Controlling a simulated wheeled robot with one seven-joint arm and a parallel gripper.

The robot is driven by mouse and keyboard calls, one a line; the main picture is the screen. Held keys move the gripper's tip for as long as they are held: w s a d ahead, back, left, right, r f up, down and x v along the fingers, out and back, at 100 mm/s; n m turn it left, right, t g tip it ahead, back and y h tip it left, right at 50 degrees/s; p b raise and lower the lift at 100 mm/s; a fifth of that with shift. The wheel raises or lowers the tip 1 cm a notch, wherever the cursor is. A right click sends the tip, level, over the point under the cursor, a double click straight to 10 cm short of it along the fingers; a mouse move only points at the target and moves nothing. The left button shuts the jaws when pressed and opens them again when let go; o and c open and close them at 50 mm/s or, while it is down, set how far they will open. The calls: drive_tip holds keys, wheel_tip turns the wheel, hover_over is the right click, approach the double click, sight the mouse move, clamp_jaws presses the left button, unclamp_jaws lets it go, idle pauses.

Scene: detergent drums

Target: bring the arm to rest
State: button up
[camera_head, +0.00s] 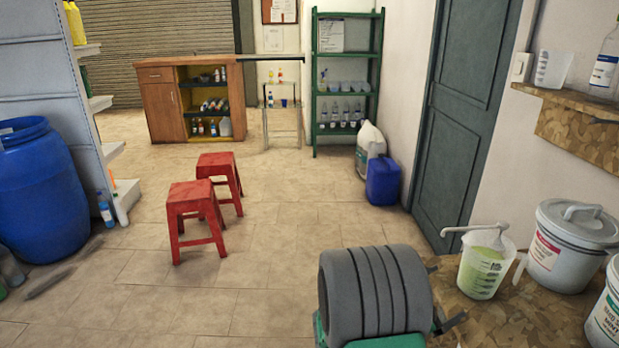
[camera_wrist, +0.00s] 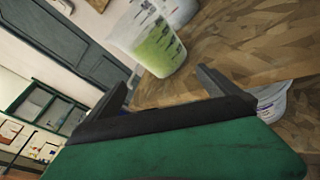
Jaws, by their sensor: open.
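My arm's grey ribbed part stands low in the middle of the head view, with a green part under it. My gripper (camera_head: 452,292) points right, towards the chipboard worktop (camera_head: 505,318), its dark fingers partly hidden by the arm. In the wrist view my gripper (camera_wrist: 169,71) has its two dark fingers spread wide apart with nothing held between them. A measuring jug of green liquid (camera_head: 480,274) stands upright on the worktop just beyond the gripper. The jug also shows past the fingers in the wrist view (camera_wrist: 157,50), apart from them.
A lidded white bucket (camera_head: 556,263) and a second bucket (camera_head: 608,318) stand on the worktop at right. A chipboard shelf (camera_head: 580,125) is above. Red stools (camera_head: 196,204), a blue drum (camera_head: 40,195) and a blue canister (camera_head: 383,181) stand on the floor. The middle floor is clear.

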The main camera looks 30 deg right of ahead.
drive_tip(key=w+a+r+m+t+y+p, duration=0.15)
drive_tip(key=w+a+m+y, duration=0.3)
drive_tip(key=a, duration=0.45)
drive_tip(key=w+a+r+m+t+y+p, duration=0.1)
drive_tip(key=w+a+r+m+y+p, duration=0.25)
drive_tip(key=a, duration=0.55)
drive_tip(key=a+r+m+y+p, duration=0.1)
drive_tip(key=a+y, duration=0.3)
drive_tip(key=a, duration=0.7)
drive_tip(key=s+a+r+m+y+p, duration=0.1)
drive_tip(key=a+r+m+y, duration=0.2)
drive_tip(key=a, duration=0.9)
drive_tip(key=shift+s+r+y+p, duration=0.25)
drive_tip(key=shift+r+y+p, duration=0.15)
drive_tip(key=shift+r, duration=0.35)
